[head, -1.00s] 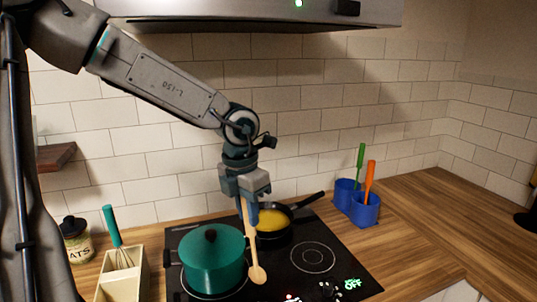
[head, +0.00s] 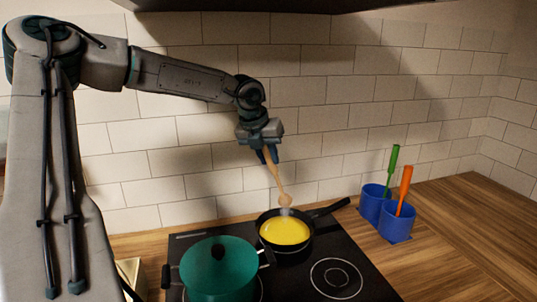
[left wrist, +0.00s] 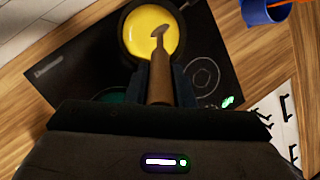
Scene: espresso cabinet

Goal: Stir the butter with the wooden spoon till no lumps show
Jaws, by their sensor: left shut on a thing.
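My left gripper (head: 268,157) is shut on the handle of the wooden spoon (head: 285,198). The spoon hangs with its bowl end down, above the far side of the black pan (head: 311,229). In the left wrist view the spoon (left wrist: 160,75) overlaps the pan (left wrist: 127,38). The pan holds smooth-looking yellow butter (head: 284,231); no lumps show in the left wrist view's butter (left wrist: 146,28). Faint steam seems to rise by the spoon's tip. Whether the spoon touches the butter I cannot tell; it looks just above it. My right gripper is not in view.
A teal lidded pot (head: 218,272) stands on the black cooktop (head: 365,272), in front and left of the pan. Blue holders (head: 396,226) with a green and an orange utensil stand to the right. A tiled wall rises close behind. The right counter (head: 465,225) is mostly clear.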

